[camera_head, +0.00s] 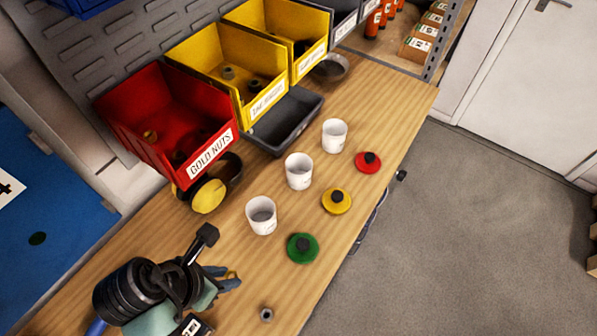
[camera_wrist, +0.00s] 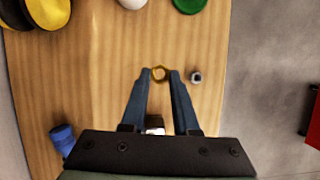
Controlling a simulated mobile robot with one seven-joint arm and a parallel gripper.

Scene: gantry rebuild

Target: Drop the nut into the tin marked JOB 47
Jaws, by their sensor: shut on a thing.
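My gripper (camera_head: 229,279) is shut on a gold nut (camera_wrist: 159,73) above the front of the wooden bench. The nut sits between the fingertips in the wrist view; its gold edge also shows in the head view (camera_head: 233,274). Three white tins stand upright in a row: a near one (camera_head: 261,216), a middle one (camera_head: 299,171) and a far one (camera_head: 334,136). Their markings are too small to read, so I cannot tell which is JOB 47. My gripper is apart from all three, nearest the near tin.
A grey nut (camera_head: 266,314) lies on the bench right of my gripper. A red GOLD NUTS bin (camera_head: 212,153), yellow bins and a dark tray (camera_head: 282,121) stand behind.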

